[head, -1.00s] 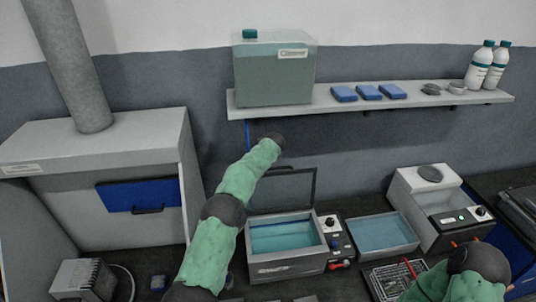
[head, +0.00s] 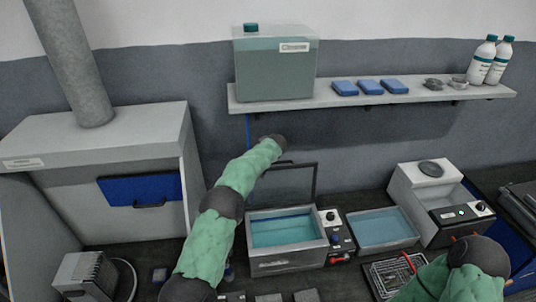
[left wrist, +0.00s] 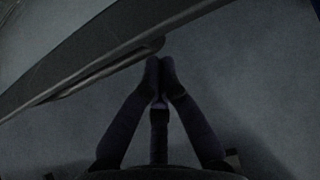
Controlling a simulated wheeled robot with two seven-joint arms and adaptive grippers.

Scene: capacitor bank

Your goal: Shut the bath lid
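The bath (head: 286,258) is a grey box with blue-green liquid. Its dark lid (head: 290,184) stands open, raised at the back. In the head view my left arm reaches past the bath's left side and its dark wrist end is near the lid's top; I cannot make out the fingers there. In the left wrist view my left gripper (left wrist: 160,68) has its fingertips together with nothing visible between them. The tips are close to the lid's edge (left wrist: 95,62) and its dark handle (left wrist: 125,62); I cannot tell whether they touch.
A second open tray of liquid (head: 382,232) and a white device (head: 440,205) stand to the right. A wire basket (head: 392,275) is in front. A shelf (head: 430,96) with a tank (head: 276,72) is above. A fume hood (head: 105,150) stands left.

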